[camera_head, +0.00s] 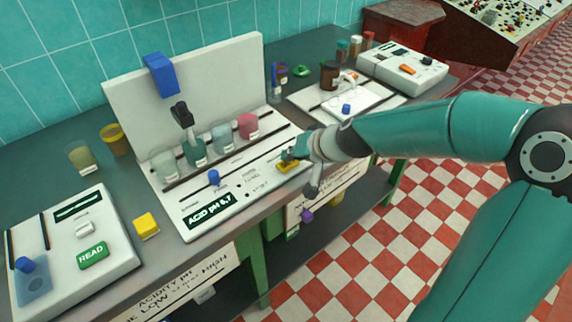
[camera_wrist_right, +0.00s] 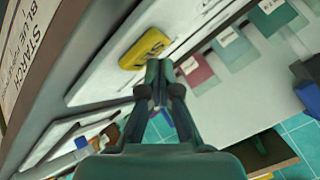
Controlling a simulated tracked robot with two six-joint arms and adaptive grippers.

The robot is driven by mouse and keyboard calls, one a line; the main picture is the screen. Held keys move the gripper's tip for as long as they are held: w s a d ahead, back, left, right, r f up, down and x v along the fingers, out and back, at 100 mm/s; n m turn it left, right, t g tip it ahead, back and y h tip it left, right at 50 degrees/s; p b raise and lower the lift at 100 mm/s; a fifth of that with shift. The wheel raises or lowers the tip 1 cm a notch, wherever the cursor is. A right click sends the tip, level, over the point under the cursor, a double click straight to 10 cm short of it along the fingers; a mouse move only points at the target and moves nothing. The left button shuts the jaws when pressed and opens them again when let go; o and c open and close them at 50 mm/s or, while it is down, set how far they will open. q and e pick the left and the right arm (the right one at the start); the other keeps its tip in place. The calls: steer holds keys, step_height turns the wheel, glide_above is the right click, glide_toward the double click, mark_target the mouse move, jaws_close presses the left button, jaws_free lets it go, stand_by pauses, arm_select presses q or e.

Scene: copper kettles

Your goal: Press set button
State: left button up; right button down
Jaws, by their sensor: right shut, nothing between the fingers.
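The yellow set button (camera_head: 287,167) lies on the sloped white front panel of the titration station (camera_head: 250,194), near its right end. In the right wrist view the yellow button (camera_wrist_right: 144,48) shows part of its dark lettering just beyond the fingertips. My right gripper (camera_head: 289,155) is shut and empty, with its tips right at the button in the head view. In the wrist view the closed tips (camera_wrist_right: 158,66) are beside the button's lower edge. I cannot tell whether they touch it. My left gripper is not in view.
Several beakers, including a pink one (camera_head: 248,126), stand behind the panel. A blue knob (camera_head: 213,177) is left of the button. A yellow cube (camera_head: 146,226) and a device with a green READ button (camera_head: 93,256) are at the left. A white tray (camera_head: 376,101) is behind my right arm.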

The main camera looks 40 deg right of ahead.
mark_target(290, 164)
steer(key=shift+f+b, duration=0.45)
steer(key=shift+b, duration=0.1)
stand_by(0.6)
stand_by(0.4)
steer(key=shift+r+p, duration=0.85)
steer(key=shift+r, duration=0.05)
step_height(290, 164, up, 5)
steer(key=p, duration=0.4)
steer(key=shift+p, duration=0.4)
